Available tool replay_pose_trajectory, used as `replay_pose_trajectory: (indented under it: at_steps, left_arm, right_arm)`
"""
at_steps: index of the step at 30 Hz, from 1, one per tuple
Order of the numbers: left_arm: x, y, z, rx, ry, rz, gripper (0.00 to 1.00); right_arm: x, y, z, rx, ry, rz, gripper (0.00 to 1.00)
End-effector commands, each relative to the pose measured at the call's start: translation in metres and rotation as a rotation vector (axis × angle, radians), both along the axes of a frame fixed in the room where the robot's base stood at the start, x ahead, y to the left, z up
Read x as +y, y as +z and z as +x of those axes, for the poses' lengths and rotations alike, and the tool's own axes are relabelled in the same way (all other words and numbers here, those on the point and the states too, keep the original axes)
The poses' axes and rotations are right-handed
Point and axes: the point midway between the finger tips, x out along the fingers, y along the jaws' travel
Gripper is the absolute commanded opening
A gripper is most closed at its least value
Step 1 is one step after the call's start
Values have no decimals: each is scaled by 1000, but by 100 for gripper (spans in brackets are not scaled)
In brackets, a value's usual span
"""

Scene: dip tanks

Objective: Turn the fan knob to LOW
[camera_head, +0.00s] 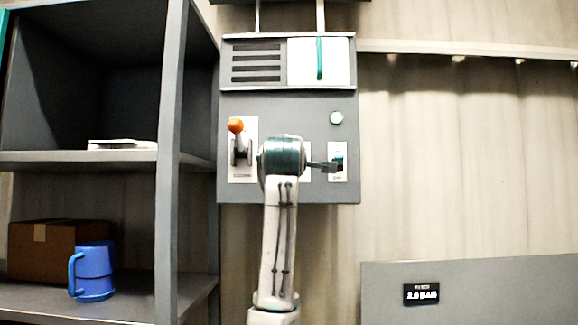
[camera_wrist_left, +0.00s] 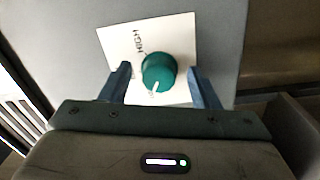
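The fan knob (camera_wrist_left: 158,72) is round and green, on a white plate (camera_wrist_left: 118,42) marked HIGH in the left wrist view. Its white pointer mark faces the lower edge of that view, away from the word HIGH. Other lettering by the pointer is too small to read. My left gripper (camera_wrist_left: 159,70) is open, with one finger on each side of the knob and a visible gap to each. In the head view my left arm's wrist stands before the grey control panel (camera_head: 290,106) and hides the knob. My right gripper is not in view.
Left of my wrist is an orange-tipped lever (camera_head: 237,127). To the right are a plate with a small switch (camera_head: 338,162) and a pale green lamp (camera_head: 336,118). A shelf (camera_head: 172,150) holding a blue mug (camera_head: 95,272) and a box (camera_head: 45,252) stands at left.

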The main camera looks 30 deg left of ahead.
Motion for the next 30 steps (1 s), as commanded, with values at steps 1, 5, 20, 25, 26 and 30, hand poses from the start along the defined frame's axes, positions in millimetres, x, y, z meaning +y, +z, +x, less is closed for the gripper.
replay_pose_trajectory:
  at_steps: [1, 5, 20, 25, 26, 30]
  left_arm:
    - [0, 0, 0, 0, 0, 0, 55]
    - [0, 0, 0, 0, 0, 0, 55]
    - [-34, -4, -57, -6, -2, 1, 55]
    - [-48, -4, -81, -4, -1, 0, 55]
    - [-50, -4, -83, -2, -2, -1, 55]
    - [-55, -4, -92, -1, -1, 0, 55]
  right_arm:
    - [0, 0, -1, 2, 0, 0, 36]
    - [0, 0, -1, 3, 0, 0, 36]
    - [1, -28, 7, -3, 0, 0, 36]
    - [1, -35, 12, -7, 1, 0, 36]
    - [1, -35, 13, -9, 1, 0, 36]
    - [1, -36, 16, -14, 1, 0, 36]
